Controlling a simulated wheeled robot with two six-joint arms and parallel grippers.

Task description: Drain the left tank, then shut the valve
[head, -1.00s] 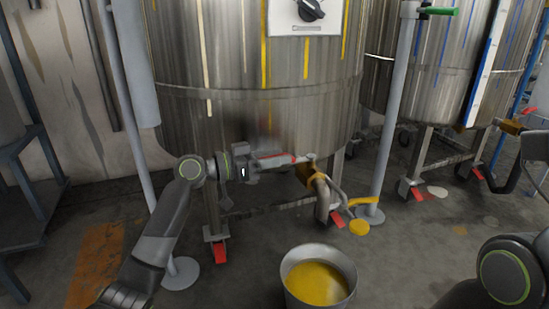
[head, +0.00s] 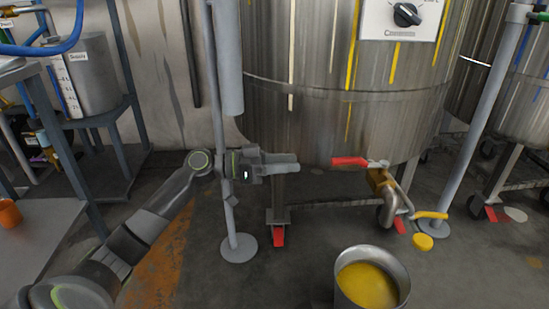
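The left tank (head: 310,120) is a large steel drum with yellow and cream streaks, in the middle to right of the head view. Low on it is the valve, with a red handle (head: 348,161) pointing left and a brass-coloured body (head: 378,180). A bent outlet pipe (head: 402,200) runs down to the right. A steel bucket (head: 341,290) with yellow paint (head: 367,286) stands on the floor below; I see no clear stream into it. My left gripper (head: 298,163) is left of the handle, apart from it and empty. Its finger gap is hidden. My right gripper is out of view.
A shelf frame (head: 65,165) with a metal container (head: 85,75) is at the left. Another tank (head: 525,105) and a post (head: 480,120) are at the right. The floor left of the bucket is clear.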

